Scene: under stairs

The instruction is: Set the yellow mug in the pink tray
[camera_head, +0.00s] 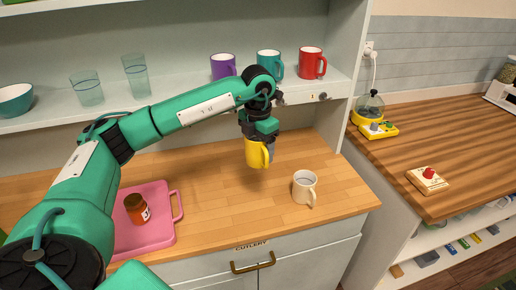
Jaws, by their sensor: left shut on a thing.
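The yellow mug (257,154) hangs upright above the wooden counter, right of the middle of the view. My left gripper (262,137) comes down on it from above and is shut on it; the fingertips are partly hidden by the mug. The pink tray (158,228) lies on the counter at the lower left, with its handle on the right side. My left arm covers the tray's left part. My right gripper is not in view.
A cream mug (304,187) stands on the counter right of the yellow mug. Purple (223,67), teal (269,64) and red (311,63) mugs and glasses (136,76) stand on the shelf above. The counter between tray and cream mug is clear.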

